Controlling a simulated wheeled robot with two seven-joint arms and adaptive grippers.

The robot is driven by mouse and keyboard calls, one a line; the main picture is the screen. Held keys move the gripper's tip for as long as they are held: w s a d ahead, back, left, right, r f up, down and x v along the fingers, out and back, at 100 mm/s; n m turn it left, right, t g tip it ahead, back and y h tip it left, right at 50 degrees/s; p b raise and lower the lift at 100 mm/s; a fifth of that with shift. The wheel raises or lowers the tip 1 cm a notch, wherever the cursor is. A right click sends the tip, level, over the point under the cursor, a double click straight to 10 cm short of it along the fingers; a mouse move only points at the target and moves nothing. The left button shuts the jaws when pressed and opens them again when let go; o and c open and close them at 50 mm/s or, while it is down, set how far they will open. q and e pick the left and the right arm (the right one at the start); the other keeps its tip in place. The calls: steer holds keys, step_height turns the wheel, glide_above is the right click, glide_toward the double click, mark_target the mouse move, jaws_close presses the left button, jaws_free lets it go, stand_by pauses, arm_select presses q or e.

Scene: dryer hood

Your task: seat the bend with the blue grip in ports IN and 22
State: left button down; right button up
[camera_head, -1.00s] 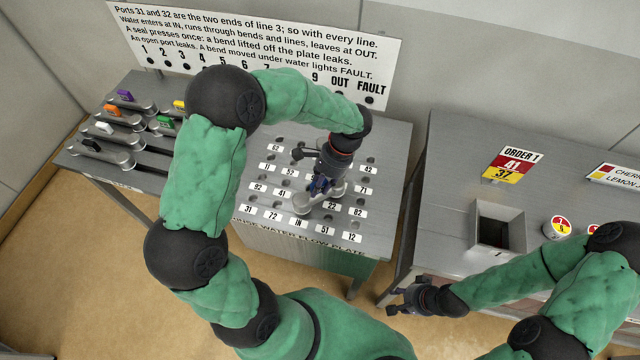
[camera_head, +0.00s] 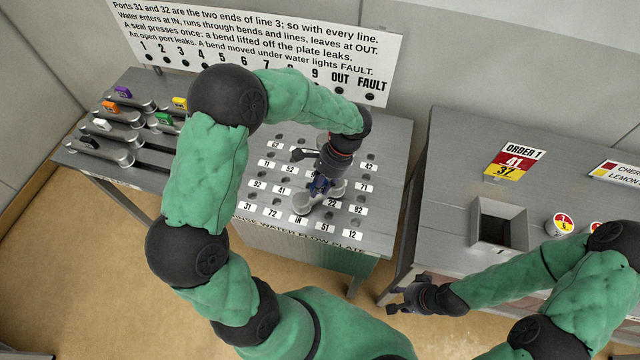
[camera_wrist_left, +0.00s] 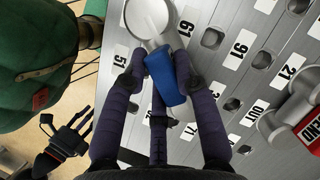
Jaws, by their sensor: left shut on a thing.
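My left gripper (camera_head: 319,187) is shut on the blue grip (camera_wrist_left: 165,78) of a grey metal bend. In the head view the bend (camera_head: 303,203) lies over the flow plate (camera_head: 350,245), with one round end just above the IN label (camera_head: 297,220) and the other beside the 22 label (camera_head: 331,203). The wrist view shows one round end (camera_wrist_left: 150,18) beyond the fingers. The ports under the bend are hidden. I cannot tell whether the ends touch the plate. My right gripper (camera_head: 408,298) is open and empty, away from the plate.
Several bends with coloured grips lie on the rack (camera_head: 75,150) at left. A grey part with a red label (camera_wrist_left: 308,128) stands near the held bend. A table with a square opening (camera_head: 500,228) is at right. A sign (camera_head: 250,45) stands behind the plate.

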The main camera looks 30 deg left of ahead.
arm_select(q)
steer(key=shift+f, duration=0.3)
steer(key=c, duration=0.9)
jaws_free()
steer(key=v, duration=1.2)
steer(key=shift+w, duration=0.1)
step_height(320, 180, up, 8)
steer(key=p, duration=0.6)
steer(key=shift+p, duration=0.35)
